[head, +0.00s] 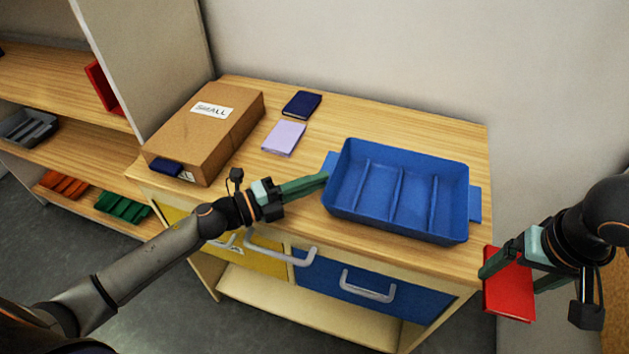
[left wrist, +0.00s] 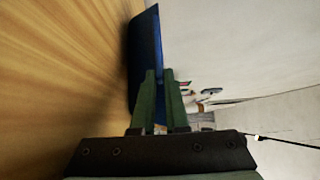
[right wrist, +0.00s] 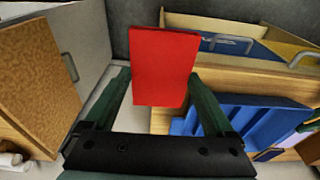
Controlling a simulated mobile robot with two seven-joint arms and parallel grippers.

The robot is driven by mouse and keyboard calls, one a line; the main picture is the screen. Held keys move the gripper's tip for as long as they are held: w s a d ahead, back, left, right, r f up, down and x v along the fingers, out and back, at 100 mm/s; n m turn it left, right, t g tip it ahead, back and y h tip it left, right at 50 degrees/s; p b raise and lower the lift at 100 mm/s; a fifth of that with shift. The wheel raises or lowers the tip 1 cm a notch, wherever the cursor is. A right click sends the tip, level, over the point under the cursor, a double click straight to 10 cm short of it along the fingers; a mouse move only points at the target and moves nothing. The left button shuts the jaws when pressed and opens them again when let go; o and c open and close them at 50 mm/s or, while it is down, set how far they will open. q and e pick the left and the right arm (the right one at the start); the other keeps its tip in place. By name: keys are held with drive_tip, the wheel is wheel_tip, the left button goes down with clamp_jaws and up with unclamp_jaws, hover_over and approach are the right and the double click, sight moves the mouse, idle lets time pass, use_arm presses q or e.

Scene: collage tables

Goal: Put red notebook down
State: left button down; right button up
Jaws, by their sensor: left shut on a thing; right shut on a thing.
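The red notebook (head: 512,296) is off the right front corner of the table, with no surface seen directly under it. My right gripper (head: 512,278) is shut on it, one finger at each side edge. The notebook also stands between the fingers in the right wrist view (right wrist: 163,68). A blue divided tray (head: 382,228) sits on the right half of the wooden table (head: 235,190). My left gripper (head: 324,179) is shut on the tray's left handle side. In the left wrist view the fingertips (left wrist: 160,75) meet the blue tray edge (left wrist: 145,50); the exact grip is hidden.
A cardboard box (head: 225,125) labelled SMALL stands at the table's left, with a dark blue item (head: 166,167) at its front. A navy notebook (head: 302,104) and a lilac notebook (head: 284,137) lie between box and tray. Drawers (head: 375,290) are below. Shelves (head: 60,148) stand left.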

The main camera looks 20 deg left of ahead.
use_arm(q)
drive_tip(key=shift+s+f, duration=0.1)
drive_tip(key=shift+f, duration=0.05)
use_arm(e)
drive_tip(key=shift+w, duration=0.1)
drive_tip(key=w+a+r, duration=0.4)
drive_tip(key=w+a, duration=0.3)
drive_tip(key=w, duration=0.1)
drive_tip(key=w+a+r, duration=0.3)
drive_tip(key=w+a, duration=0.3)
drive_tip(key=w, duration=0.2)
hover_over(424, 204)
drive_tip(key=f, duration=0.9)
drive_tip(key=shift+s+f, duration=0.35)
drive_tip(key=shift+s, duration=0.05)
drive_tip(key=shift+f, duration=0.4)
drive_tip(key=shift+f, duration=0.1)
drive_tip(key=o, duration=1.1)
drive_tip(key=shift+f, duration=0.1)
